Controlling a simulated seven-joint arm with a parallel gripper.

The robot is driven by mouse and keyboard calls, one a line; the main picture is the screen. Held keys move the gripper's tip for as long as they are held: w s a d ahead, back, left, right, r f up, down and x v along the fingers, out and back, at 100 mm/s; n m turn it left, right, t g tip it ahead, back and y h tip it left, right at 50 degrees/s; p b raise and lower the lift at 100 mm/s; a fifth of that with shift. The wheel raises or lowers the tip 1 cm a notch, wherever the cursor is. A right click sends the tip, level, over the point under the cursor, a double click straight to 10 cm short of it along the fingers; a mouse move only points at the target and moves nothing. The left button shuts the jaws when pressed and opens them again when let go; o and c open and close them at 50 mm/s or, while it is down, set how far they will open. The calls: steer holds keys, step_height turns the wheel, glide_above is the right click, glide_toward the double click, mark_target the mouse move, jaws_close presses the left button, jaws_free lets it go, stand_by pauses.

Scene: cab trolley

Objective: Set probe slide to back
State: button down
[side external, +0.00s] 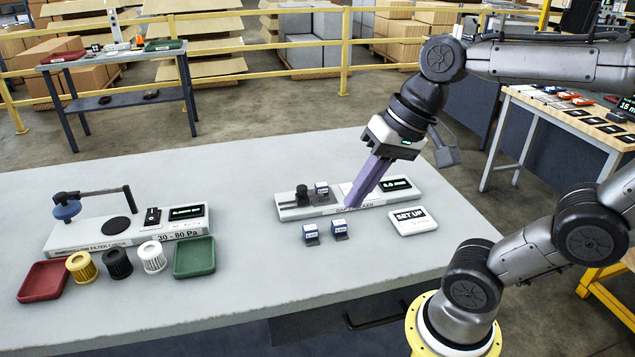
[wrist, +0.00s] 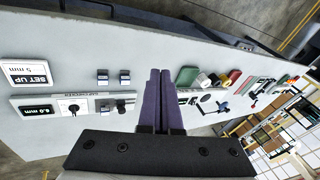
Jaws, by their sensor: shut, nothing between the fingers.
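The gap checker (side external: 325,211) is a pale base near the middle of the table, with a black knobbed part (side external: 302,195) at its left end. This part, which looks like the probe slide, also shows in the wrist view (wrist: 122,105). A small blue-and-white block (side external: 321,188) is beside it. The display (side external: 396,184) reads about 6.0 mm. My gripper (side external: 349,206) has purple fingers, closed together and empty. In the side view they hang in front of the checker's middle, right of the knob, hiding part of the base. The wrist view shows the closed fingers (wrist: 160,72) too.
Two small blue blocks (side external: 311,233) (side external: 340,229) stand in front of the checker. A SET UP card (side external: 411,220), reading 5 mm in the wrist view, lies to the right. A filter checker (side external: 130,230), red tray (side external: 43,281), green tray (side external: 194,257) and filters are left.

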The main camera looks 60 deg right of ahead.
steer(key=w+d+m+y, duration=0.3)
steer(key=w+d+m, duration=0.9)
steer(key=w, duration=0.3)
steer(key=s+d+f+m+t, duration=0.1)
steer(key=d+f+m, duration=0.3)
steer(key=d, duration=0.6)
steer(key=s+d+f+m+t+y, duration=0.1)
steer(key=d+f+m, duration=0.3)
steer(key=d+f, duration=0.3)
steer(key=d, duration=0.2)
steer(key=shift+d+f, duration=0.35)
steer(key=shift+d, duration=0.05)
glide_toward(318, 198)
steer(key=shift+w+a+f, duration=0.7)
steer(key=shift+w+a, duration=0.2)
steer(key=shift+a, duration=0.1)
steer(key=shift+w+a+f, duration=0.15)
steer(key=shift+w+a, duration=1.35)
